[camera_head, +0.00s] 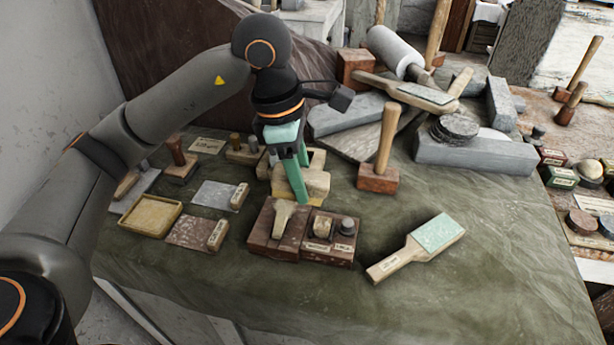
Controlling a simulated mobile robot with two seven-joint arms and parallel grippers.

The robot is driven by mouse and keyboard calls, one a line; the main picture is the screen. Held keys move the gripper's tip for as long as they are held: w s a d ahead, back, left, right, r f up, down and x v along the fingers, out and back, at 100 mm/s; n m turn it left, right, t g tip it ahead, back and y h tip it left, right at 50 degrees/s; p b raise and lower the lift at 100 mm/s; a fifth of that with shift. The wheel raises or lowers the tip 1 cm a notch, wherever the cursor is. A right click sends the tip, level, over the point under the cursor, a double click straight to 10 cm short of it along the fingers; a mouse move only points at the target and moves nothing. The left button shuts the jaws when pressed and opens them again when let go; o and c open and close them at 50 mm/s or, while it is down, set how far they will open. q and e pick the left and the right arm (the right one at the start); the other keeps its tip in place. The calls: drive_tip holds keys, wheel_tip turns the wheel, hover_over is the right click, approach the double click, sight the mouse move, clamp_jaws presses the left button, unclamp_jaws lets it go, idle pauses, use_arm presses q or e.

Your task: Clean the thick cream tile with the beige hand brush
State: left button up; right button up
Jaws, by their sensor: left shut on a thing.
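My left gripper (296,185) reaches down from above at the back middle of the cloth-covered table, its green fingers pointing down. It is shut on the beige hand brush (316,160), a pale block partly hidden behind the fingers. The thick cream tile (318,188) lies low on the table right at the fingers, directly below the brush. The fingers cover part of both, and I cannot tell whether brush and tile touch. My right gripper is not in view.
Close in front stand brown boxes (262,243) with small tools. A mallet (378,179) stands to the right, and a green-padded paddle (437,233) lies front right. A yellow tray (150,232) and small plates lie left. Grey stone blocks (470,152) crowd the back. The front cloth is clear.

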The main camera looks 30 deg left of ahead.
sight(280, 170)
use_arm(q)
drive_tip(key=shift+s+a+r+b, duration=0.15)
drive_tip(key=shift+s+a, duration=0.2)
drive_tip(key=shift+a, duration=0.45)
drive_tip(key=shift+s+a+r+b, duration=0.15)
drive_tip(key=shift+s+a, duration=0.15)
drive_tip(key=shift+a, duration=0.45)
drive_tip(key=shift+w+d+f, duration=0.15)
drive_tip(key=shift+w+d, duration=0.1)
drive_tip(key=shift+d, duration=0.45)
drive_tip(key=shift+w+d+f, duration=0.1)
drive_tip(key=shift+w+d, duration=0.2)
drive_tip(key=shift+d, duration=0.35)
drive_tip(key=shift+w+d+f, duration=0.15)
drive_tip(key=shift+w+d, duration=0.1)
drive_tip(key=shift+d, duration=0.45)
drive_tip(key=shift+s+a+r+b, duration=0.15)
drive_tip(key=shift+s+a, duration=0.15)
drive_tip(key=shift+a, duration=0.4)
drive_tip(key=shift+s+a+r+b, duration=0.1)
drive_tip(key=shift+s+a, duration=0.15)
drive_tip(key=shift+a, duration=0.4)
drive_tip(key=shift+s+a+r+b, duration=0.15)
drive_tip(key=shift+s+a, duration=0.15)
drive_tip(key=shift+a, duration=0.4)
drive_tip(key=shift+d, duration=0.1)
